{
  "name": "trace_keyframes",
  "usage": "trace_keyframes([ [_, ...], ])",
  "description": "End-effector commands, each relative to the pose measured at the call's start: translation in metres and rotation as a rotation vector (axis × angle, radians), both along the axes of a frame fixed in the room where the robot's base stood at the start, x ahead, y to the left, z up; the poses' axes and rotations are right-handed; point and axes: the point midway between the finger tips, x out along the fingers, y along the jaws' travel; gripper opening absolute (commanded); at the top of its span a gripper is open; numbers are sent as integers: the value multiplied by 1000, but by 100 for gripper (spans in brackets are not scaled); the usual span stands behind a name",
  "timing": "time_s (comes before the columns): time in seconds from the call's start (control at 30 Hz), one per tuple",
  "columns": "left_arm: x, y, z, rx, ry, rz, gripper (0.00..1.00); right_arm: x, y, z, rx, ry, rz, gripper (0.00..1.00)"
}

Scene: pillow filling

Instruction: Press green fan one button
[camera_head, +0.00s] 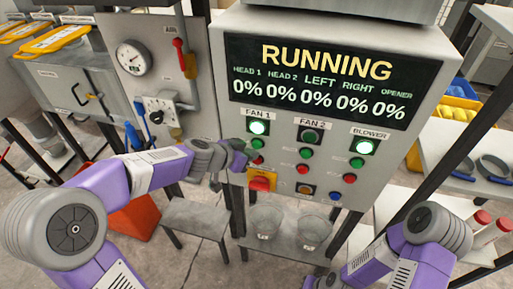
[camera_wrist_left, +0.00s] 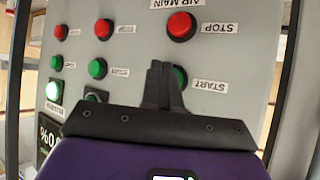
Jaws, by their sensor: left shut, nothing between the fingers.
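The grey control panel (camera_head: 285,165) shows a lit FAN 1 lamp (camera_head: 258,127) with the green FAN 1 button (camera_head: 256,144) just below it. A red button (camera_head: 257,160) sits under that. My left gripper (camera_head: 246,153) is shut and empty, with its tips close to the green button. In the left wrist view, which is upside down, the shut fingers (camera_wrist_left: 160,70) partly cover the green button (camera_wrist_left: 181,76) labelled START. I cannot tell whether they touch it. My right arm is at the lower right of the head view; its gripper (camera_head: 318,283) is cut off at the bottom edge.
The FAN 2 lamp (camera_head: 309,136) is dark and the BLOWER lamp (camera_head: 364,147) is lit. A yellow-backed red switch (camera_head: 262,180) lies below the FAN 1 buttons. The display (camera_head: 318,80) reads RUNNING with all values at 0%. A grey bench (camera_head: 205,215) stands below left.

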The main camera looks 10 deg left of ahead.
Motion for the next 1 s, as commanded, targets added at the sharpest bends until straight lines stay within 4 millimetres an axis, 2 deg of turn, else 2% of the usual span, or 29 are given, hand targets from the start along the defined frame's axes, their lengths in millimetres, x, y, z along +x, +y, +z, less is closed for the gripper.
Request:
trace_keyframes([
  [0.37,-3,0,0,0,0,0,0,0,0,-2,0,0,0,0],
  [0.8,-44,2,-1,1,-2,0,0,0,0,-20,0,0,0,0],
  [1.0,-52,2,0,-1,0,1,0,0,0,-22,0,0,0,0],
])
